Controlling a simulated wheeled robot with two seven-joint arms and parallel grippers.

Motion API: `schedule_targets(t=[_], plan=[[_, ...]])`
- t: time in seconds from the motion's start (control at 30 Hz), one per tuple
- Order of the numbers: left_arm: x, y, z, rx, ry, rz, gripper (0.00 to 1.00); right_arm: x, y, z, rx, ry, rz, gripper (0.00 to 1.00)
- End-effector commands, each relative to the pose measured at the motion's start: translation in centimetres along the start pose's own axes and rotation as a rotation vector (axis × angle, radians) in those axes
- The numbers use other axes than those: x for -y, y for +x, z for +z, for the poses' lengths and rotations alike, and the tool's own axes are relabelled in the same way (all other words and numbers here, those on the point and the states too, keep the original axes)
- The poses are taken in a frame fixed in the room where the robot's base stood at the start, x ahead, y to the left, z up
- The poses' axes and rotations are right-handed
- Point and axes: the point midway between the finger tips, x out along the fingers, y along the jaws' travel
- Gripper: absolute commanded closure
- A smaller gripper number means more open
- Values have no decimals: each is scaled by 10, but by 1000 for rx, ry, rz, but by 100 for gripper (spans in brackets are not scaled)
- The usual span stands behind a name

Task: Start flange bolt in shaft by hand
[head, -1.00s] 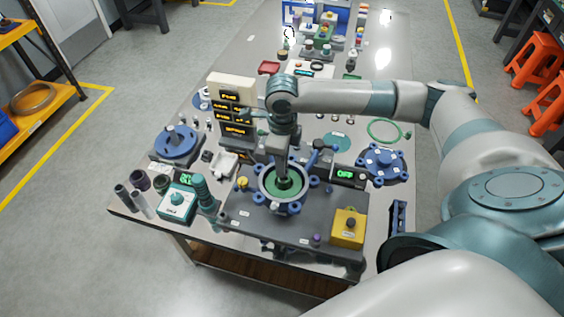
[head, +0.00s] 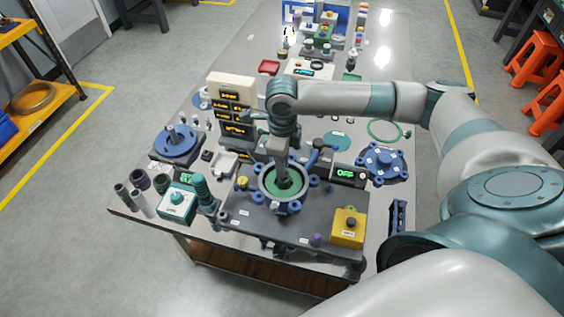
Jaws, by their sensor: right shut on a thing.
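The blue ring-shaped flange fixture (head: 273,206) with a green inside stands on a dark grey base plate (head: 300,228) near the table's front. My right gripper (head: 285,181) points down into its opening from above. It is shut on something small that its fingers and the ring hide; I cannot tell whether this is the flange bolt. The shaft cannot be made out inside the ring. My left gripper does not show.
A yellow button box (head: 348,228) stands on the plate at front right. A blue flange (head: 382,163) lies to the right, another blue disc part (head: 177,143) to the left. A display tower (head: 231,112) stands behind, close to my right wrist. A teal box (head: 177,203) is at front left.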

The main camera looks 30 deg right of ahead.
Motion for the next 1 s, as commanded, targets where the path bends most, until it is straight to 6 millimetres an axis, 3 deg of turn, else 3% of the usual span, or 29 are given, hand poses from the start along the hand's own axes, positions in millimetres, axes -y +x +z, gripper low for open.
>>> schedule_targets(t=[1.0], plan=[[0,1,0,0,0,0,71,0,8,0,0,0,1,100]])
